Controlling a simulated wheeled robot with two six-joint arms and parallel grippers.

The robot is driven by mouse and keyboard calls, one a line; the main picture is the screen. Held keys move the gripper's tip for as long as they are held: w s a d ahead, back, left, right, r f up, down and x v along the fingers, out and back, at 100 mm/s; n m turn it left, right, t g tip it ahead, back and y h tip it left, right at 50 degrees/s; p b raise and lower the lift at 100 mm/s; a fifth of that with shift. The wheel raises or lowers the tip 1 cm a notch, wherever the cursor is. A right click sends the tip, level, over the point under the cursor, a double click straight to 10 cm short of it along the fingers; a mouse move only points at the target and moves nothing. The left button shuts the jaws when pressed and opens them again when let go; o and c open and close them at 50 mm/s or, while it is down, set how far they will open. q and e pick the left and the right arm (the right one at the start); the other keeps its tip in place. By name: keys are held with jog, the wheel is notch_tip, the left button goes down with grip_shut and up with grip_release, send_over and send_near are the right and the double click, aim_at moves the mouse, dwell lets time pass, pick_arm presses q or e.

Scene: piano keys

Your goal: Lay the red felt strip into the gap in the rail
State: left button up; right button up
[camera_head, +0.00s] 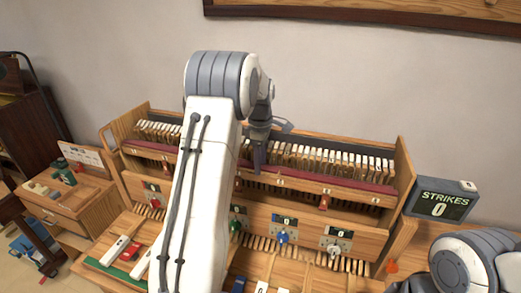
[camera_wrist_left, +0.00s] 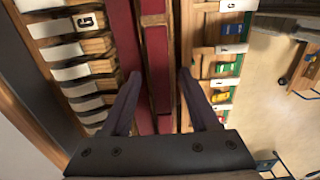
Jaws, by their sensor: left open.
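A long band of red felt (camera_head: 350,184) runs along the wooden rail (camera_head: 310,185) in front of the keys. My left arm covers part of it, and I cannot make out the gap or a separate loose strip. My left gripper (camera_head: 260,160) is over the rail, near its middle. In the left wrist view its fingers (camera_wrist_left: 159,82) are spread wide, with nothing held between them. Red felt (camera_wrist_left: 157,50) edged with wood shows below and between the fingers, and a wider red band (camera_wrist_left: 122,30) lies to its left. My right gripper is out of view.
White keys (camera_wrist_left: 72,72) stand along one side of the rail. A front panel carries coloured knobs, including a blue one (camera_head: 282,237). A tray in front holds a small red block (camera_head: 131,250). A strikes counter (camera_head: 441,201) reads 0 at right.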

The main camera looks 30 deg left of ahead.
pick_arm(q)
notch_tip(320, 180, up, 11)
jog(key=b, duration=0.2)
jog(key=s+d+f+m, duration=0.1)
jog(key=s+d+m, duration=0.25)
jog(key=d, duration=0.45)
jog(key=s+d+m, duration=0.3)
jog(key=d+m, duration=0.2)
jog(key=d, duration=0.3)
jog(key=s+d+f+m, duration=0.1)
jog(key=s+d+m, duration=0.2)
jog(key=d+m, duration=0.3)
jog(key=s+d+f+m, duration=0.2)
jog(key=s+d+m, duration=0.1)
jog(key=s, duration=0.4)
jog(key=s+d+f+m, duration=0.3)
jog(key=s+m, duration=0.3)
jog(key=s, duration=0.2)
jog(key=s+d+f+m+h, duration=0.1)
jog(key=s+d+f+m, duration=0.2)
jog(key=s+m, duration=0.2)
jog(key=shift+s, duration=1.15)
jog(key=shift+f, duration=0.1)
notch_tip(320, 180, down, 7)
jog(key=b, duration=0.7)
jog(key=shift+f, duration=0.2)
